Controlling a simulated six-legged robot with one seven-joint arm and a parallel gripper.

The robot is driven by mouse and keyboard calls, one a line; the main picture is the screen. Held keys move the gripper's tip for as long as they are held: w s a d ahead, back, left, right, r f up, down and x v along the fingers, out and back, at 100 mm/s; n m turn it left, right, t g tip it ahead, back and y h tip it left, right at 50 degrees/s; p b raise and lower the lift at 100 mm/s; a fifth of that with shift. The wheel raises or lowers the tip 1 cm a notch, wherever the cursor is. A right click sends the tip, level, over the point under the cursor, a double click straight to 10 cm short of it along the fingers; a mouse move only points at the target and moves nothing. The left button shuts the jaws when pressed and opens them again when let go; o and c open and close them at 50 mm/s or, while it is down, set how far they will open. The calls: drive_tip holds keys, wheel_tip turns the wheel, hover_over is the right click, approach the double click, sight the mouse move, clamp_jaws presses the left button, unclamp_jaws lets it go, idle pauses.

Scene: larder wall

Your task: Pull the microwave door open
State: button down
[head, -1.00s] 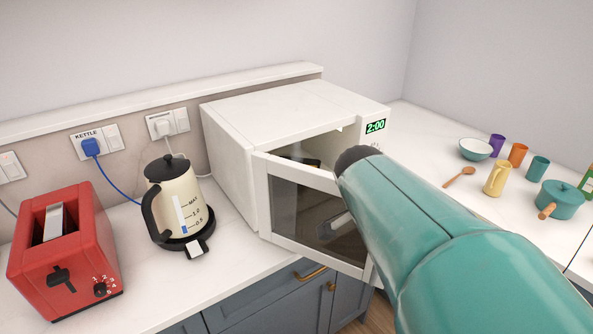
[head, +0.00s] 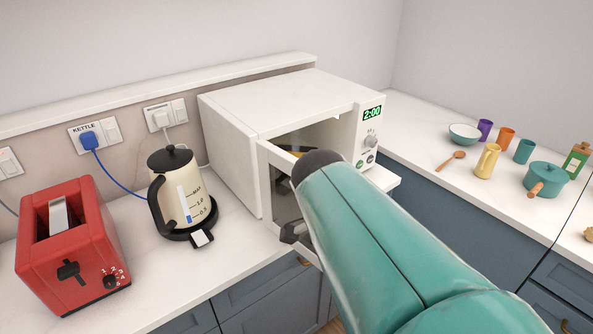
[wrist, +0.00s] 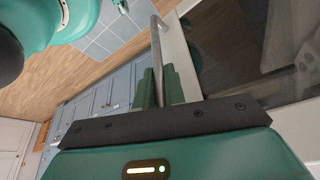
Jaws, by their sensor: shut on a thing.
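The white microwave (head: 290,100) stands on the counter with a green 2:00 display. Its glass-paned door (head: 267,190), hinged on the left side, stands well open, and part of the dark inside shows. In the wrist view the door's white frame and dark glass (wrist: 225,45) fill the right side. My gripper (wrist: 155,88) has its green fingers closed around the grey metal bar handle (wrist: 157,45).
A cream kettle (head: 185,190) stands left of the door, with a red toaster (head: 70,245) further left. On the right counter are a teal pot (head: 546,178), a yellow jug (head: 487,160), a bowl (head: 464,133), cups and a wooden spoon. Blue cabinets lie below.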

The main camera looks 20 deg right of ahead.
drive_tip(key=shift+s+a, duration=0.25)
drive_tip(key=shift+a, duration=0.65)
drive_tip(key=c, duration=1.5)
unclamp_jaws()
drive_tip(key=v, duration=1.4)
drive_tip(key=shift+s+d, duration=0.1)
